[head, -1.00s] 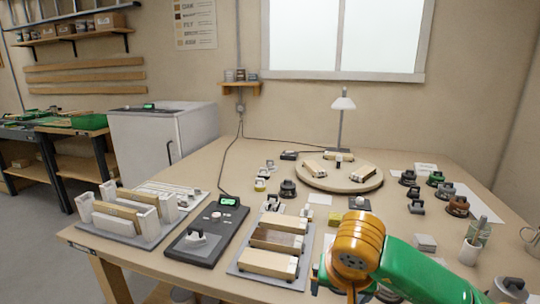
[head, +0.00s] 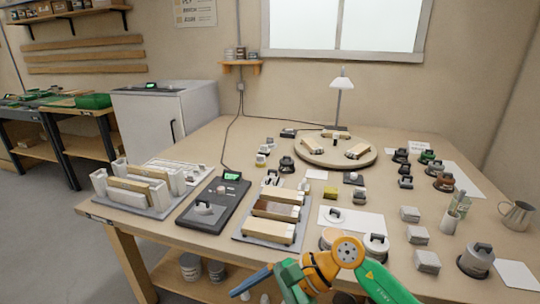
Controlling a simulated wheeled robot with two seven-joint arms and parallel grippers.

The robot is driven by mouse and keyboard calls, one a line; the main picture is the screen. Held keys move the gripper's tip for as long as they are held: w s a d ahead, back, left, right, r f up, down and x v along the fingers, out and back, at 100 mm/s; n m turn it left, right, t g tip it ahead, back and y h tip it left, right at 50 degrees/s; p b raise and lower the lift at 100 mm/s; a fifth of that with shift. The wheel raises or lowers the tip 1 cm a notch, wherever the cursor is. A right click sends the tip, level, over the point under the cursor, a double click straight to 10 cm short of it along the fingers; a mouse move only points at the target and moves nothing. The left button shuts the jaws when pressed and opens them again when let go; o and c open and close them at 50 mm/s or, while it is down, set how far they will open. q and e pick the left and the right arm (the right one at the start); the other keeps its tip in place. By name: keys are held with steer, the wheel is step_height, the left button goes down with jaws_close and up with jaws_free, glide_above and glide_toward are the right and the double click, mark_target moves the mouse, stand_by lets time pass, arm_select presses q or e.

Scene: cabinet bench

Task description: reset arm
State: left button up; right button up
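My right arm, green with an orange joint (head: 322,268), comes in from the lower right, in front of the bench's near edge. Its hand end (head: 262,280) points left and down, with a slim blue part showing. The fingertips are too small and partly cut off to tell whether they are open or shut. My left arm and gripper are not in view.
The wooden bench (head: 225,150) holds a rack of wooden blocks (head: 140,190), a dark scale (head: 212,204), a tray of wooden blocks (head: 272,218), a round turntable (head: 310,155), several dark knobs (head: 401,156), a jug (head: 516,214) and a lamp (head: 341,80).

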steer(key=w+r+m+t+y+p, duration=0.1)
steer(key=w+m+t+y+p, duration=0.4)
steer(key=m, duration=1.4)
steer(key=w+d+f+m+t+h+b, duration=0.1)
steer(key=w+d+f+m+t, duration=0.35)
steer(key=m+t, duration=0.35)
steer(key=s+d+f+m+h+p, duration=0.1)
steer(key=s+d+f+m+h, duration=0.3)
steer(key=f+m, duration=0.5)
steer(key=s+d+f+m+h+p, duration=0.1)
steer(key=s+d+f+m+h, duration=0.1)
steer(key=d+f+m+h, duration=0.55)
arm_select(q)
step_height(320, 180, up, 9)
steer(key=p, duration=0.1)
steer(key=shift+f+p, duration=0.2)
steer(key=shift+p, duration=0.1)
arm_select(e)
steer(key=s+d+f+m+g+h, duration=0.1)
steer(key=s+d+f+m+g, duration=0.1)
steer(key=s, duration=0.9)
steer(key=s+d+f+m+g+h, duration=0.1)
steer(key=s+f+m+g, duration=0.4)
steer(key=s, duration=0.5)
steer(key=s+d+f+m+g+h, duration=0.1)
steer(key=s+d+f+m+g, duration=0.2)
steer(key=s+f+m, duration=0.4)
steer(key=s+f, duration=0.1)
steer(key=s, duration=0.3)
steer(key=shift+s+d, duration=0.3)
